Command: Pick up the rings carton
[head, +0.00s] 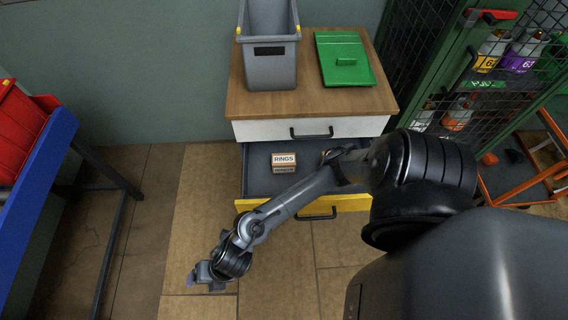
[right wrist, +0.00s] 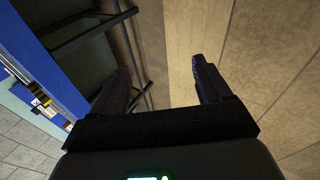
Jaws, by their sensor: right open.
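The rings carton (head: 284,160) is a small white and brown box labelled RINGS. It lies in the open drawer (head: 258,185) with the yellow front, below the wooden cabinet top. My right arm reaches across the head view from the right, in front of part of the drawer. My right gripper (head: 196,277) is low and to the left of the drawer, above the floor and well apart from the carton. In the right wrist view its two fingers (right wrist: 160,66) are spread with nothing between them. The carton does not show there. My left gripper is not in view.
A grey bin (head: 269,65) and a green lid-like panel (head: 342,60) are on the cabinet top (head: 310,101). A second item in the drawer is partly hidden by my arm. A blue bench (head: 38,185) with red bins stands left; a green mesh cage (head: 440,50) stands right.

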